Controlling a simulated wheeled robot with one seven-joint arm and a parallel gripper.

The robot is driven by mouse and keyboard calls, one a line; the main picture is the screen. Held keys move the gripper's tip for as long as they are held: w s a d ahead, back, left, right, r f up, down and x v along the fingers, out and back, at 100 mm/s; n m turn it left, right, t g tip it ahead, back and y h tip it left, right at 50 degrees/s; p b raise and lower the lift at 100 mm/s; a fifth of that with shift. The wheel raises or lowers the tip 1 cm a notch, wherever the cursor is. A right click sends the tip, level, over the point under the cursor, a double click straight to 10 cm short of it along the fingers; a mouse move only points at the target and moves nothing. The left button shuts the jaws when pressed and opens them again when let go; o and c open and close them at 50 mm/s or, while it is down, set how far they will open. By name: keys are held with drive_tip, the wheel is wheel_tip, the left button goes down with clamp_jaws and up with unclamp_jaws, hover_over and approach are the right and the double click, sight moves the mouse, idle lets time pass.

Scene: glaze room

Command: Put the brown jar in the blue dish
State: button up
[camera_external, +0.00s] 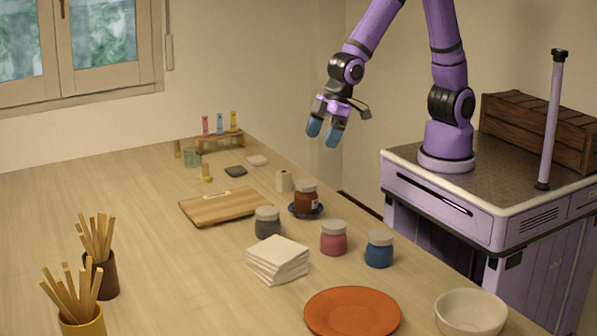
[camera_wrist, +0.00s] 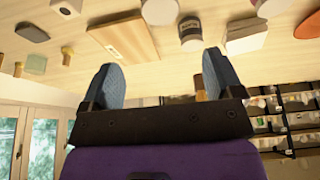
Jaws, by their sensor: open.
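The brown jar (camera_external: 306,200), with a grey-brown lid and a pale label, stands upright in the small blue dish (camera_external: 293,209) beyond the grey jar. The dish's rim shows around the jar's base. My gripper (camera_external: 323,131) is open and empty, high above the back right part of the table and well apart from the jar. Its two blue fingers also show spread in the wrist view (camera_wrist: 162,70), with nothing between them. I cannot pick out the brown jar or the dish for certain in the wrist view.
Near the dish are a grey jar (camera_external: 267,224), a pink jar (camera_external: 333,240), a blue jar (camera_external: 379,249), a white cup (camera_external: 284,181) and a wooden board (camera_external: 225,205). White tiles (camera_external: 278,260), an orange plate (camera_external: 352,312) and a white bowl (camera_external: 470,312) are nearer. The left table is mostly clear.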

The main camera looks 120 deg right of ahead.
drive_tip(key=s+d+r, duration=0.2)
drive_tip(key=s+r, duration=1)
drive_tip(key=r, duration=0.1)
drive_tip(key=s+r, duration=0.2)
drive_tip(key=s, duration=0.6)
drive_tip(key=s+d+r, duration=0.1)
drive_tip(key=s+r, duration=0.2)
drive_tip(key=s, duration=0.6)
drive_tip(key=shift+d+t, duration=0.15)
drive_tip(key=shift+t, duration=0.25)
